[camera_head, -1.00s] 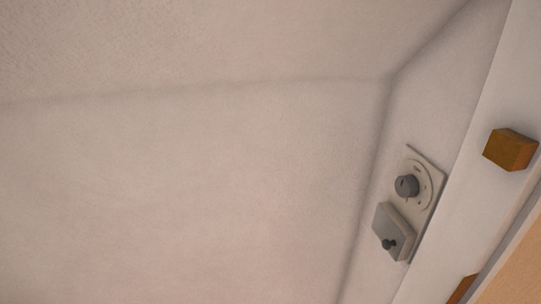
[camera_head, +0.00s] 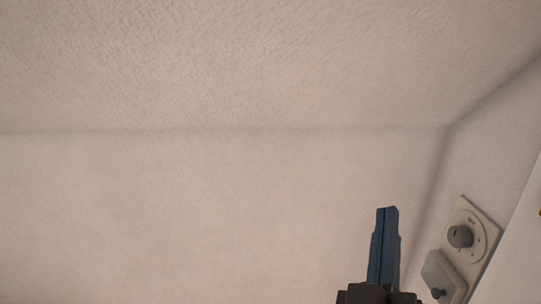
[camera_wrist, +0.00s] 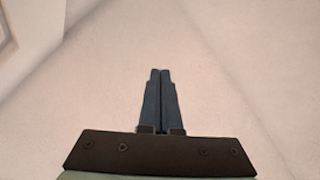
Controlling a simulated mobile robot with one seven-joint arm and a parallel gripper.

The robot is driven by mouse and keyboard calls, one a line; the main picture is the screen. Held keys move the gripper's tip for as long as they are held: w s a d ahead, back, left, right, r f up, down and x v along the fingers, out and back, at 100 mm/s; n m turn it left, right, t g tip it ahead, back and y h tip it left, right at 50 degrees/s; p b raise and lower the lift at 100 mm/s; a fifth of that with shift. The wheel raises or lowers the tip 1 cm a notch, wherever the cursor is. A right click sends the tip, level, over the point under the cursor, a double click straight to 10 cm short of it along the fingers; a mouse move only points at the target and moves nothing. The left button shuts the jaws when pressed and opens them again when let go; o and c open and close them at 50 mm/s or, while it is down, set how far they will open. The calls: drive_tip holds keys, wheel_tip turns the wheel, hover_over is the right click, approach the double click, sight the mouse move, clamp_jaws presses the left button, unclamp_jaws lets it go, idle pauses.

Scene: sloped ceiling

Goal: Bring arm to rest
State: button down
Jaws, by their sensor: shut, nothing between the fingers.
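My gripper (camera_head: 387,210) shows at the bottom of the head view, right of the middle, with its blue fingers pointing up. It also shows in the wrist view (camera_wrist: 160,72), where the two blue fingers lie together with only a thin seam between them. The gripper is shut and empty. The rest of my arm is hidden below the head view's lower edge.
A wall plate with a grey dial (camera_head: 460,236) and a grey switch box with a small knob (camera_head: 441,276) sit on the right wall, right of my gripper in the picture. The pale wall (camera_head: 180,210) and sloped ceiling (camera_head: 240,60) are bare.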

drive_tip(key=s+a+r+t+y+p, duration=0.1)
drive_tip(key=s+a+r+t+y, duration=0.1)
drive_tip(key=a+r, duration=0.3)
drive_tip(key=s+a+r+m+t+y, duration=0.1)
drive_tip(key=a+r+y, duration=0.3)
drive_tip(key=r, duration=0.9)
drive_tip(key=s+a+r+m+t+y+p, duration=0.1)
drive_tip(key=s+a+r+t+y, duration=0.1)
drive_tip(key=a+r, duration=0.5)
wheel_tip(320, 180, up, 2)
drive_tip(key=shift+s+a+r+t+y+p, duration=0.2)
drive_tip(key=shift+s+a+t+y+p, duration=0.15)
drive_tip(key=shift+t+y, duration=0.4)
drive_tip(key=shift+d, duration=0.1)
